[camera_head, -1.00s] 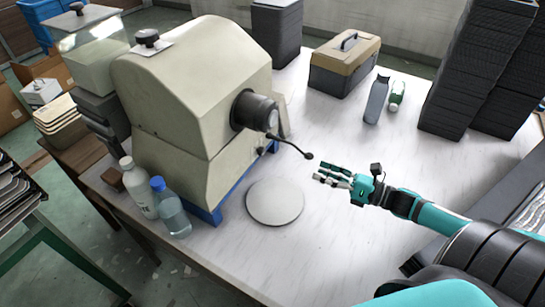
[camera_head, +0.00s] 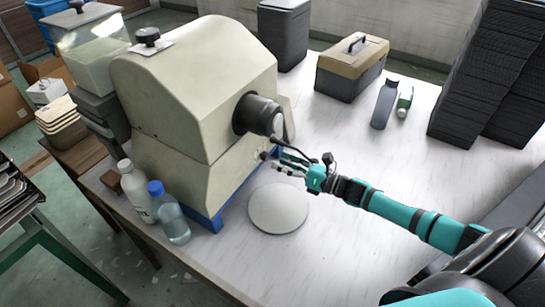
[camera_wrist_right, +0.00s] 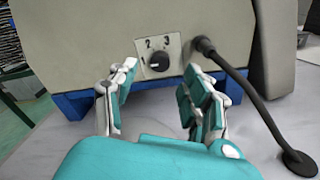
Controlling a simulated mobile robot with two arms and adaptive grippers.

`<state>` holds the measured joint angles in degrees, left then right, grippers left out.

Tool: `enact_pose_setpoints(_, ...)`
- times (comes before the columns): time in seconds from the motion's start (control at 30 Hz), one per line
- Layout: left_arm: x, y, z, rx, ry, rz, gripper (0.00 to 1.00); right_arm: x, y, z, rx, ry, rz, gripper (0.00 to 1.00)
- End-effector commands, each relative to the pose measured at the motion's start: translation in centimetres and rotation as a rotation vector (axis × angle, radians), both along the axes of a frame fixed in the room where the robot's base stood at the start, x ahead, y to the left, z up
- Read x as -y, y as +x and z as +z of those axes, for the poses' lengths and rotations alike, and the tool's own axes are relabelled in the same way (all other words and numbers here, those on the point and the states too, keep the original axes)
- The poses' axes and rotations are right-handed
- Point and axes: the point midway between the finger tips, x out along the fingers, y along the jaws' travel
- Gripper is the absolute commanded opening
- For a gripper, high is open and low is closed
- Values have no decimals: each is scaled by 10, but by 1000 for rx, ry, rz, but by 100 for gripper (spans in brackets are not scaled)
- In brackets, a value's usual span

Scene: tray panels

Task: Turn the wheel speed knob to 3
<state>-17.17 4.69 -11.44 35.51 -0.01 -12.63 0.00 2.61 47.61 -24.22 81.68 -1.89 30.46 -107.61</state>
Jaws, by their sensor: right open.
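The wheel speed knob (camera_wrist_right: 158,62) is a small black dial on a pale plate marked 1, 2 and 3, on the front of the beige machine (camera_head: 190,85). Its light mark seems to point left toward 1. My right gripper (camera_head: 284,160) is open and faces the dial, also in the wrist view (camera_wrist_right: 155,100). The knob sits beyond and between its two fingers, apart from them. In the head view the fingers are close to the machine's front and the dial is hard to make out. My left gripper is not in view.
A round disc (camera_head: 278,208) lies on the table below. Two bottles (camera_head: 168,212) stand at the machine's left; a toolbox (camera_head: 350,68) stands at the back.

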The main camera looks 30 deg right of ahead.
Motion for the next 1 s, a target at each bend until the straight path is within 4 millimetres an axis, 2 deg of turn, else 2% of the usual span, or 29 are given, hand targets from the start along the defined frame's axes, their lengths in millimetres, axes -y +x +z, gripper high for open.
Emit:
enact_pose_setpoints(0.1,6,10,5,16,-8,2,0,-11,17,2,2,0,0,49)
enact_pose_setpoints(0.23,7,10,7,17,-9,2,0,-17,28,1,1,0,0,49)
enact_pose_setpoints(0.63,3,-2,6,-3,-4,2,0,-21,32,0,0,-1,1,48)
enact_pose_setpoints(1.0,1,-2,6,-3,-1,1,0,-21,32,0,0,-1,0,0)
